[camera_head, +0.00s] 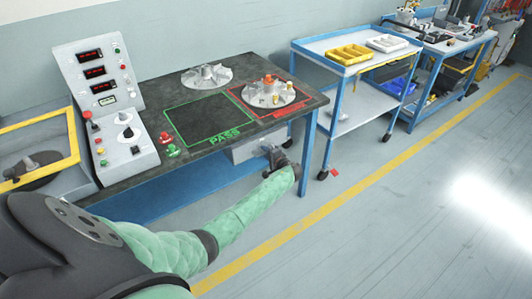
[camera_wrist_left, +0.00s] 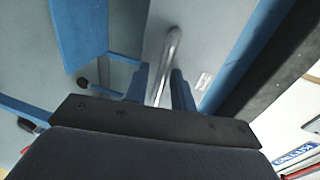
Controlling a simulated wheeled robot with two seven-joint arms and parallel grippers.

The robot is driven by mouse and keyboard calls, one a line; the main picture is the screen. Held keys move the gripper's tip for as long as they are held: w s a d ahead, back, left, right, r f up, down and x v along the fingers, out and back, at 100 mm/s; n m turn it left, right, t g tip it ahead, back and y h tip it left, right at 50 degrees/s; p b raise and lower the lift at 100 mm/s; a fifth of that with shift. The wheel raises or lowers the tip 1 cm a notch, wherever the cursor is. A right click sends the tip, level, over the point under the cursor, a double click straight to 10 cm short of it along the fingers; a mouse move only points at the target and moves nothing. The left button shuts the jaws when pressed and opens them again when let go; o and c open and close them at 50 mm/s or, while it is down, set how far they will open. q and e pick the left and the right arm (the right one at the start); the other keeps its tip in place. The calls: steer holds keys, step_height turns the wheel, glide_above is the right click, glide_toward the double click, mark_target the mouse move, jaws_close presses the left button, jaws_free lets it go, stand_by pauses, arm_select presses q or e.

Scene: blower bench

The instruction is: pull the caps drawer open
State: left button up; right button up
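The caps drawer (camera_head: 248,148) is a grey metal box hung under the right end of the dark workbench. I cannot tell from here whether its front stands out from the bench. In the left wrist view its pale grey front (camera_wrist_left: 200,50) carries a shiny bar handle (camera_wrist_left: 171,55) and a small white label. My left gripper (camera_head: 272,152) is at the drawer front. In the left wrist view the fingers (camera_wrist_left: 161,88) are apart, one on each side of the handle, with gaps showing beside the bar. My right gripper is not in view.
The bench top (camera_head: 140,173) holds a control console (camera_head: 105,100), a green PASS square, a red-framed square and fan wheels. A blue bench leg (camera_head: 309,150) stands right of my gripper. A blue cart (camera_head: 345,75) is further right. Floor in front of the drawer is clear.

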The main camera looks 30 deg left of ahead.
arm_select(q)
steer(key=shift+c, duration=0.5)
jaws_close()
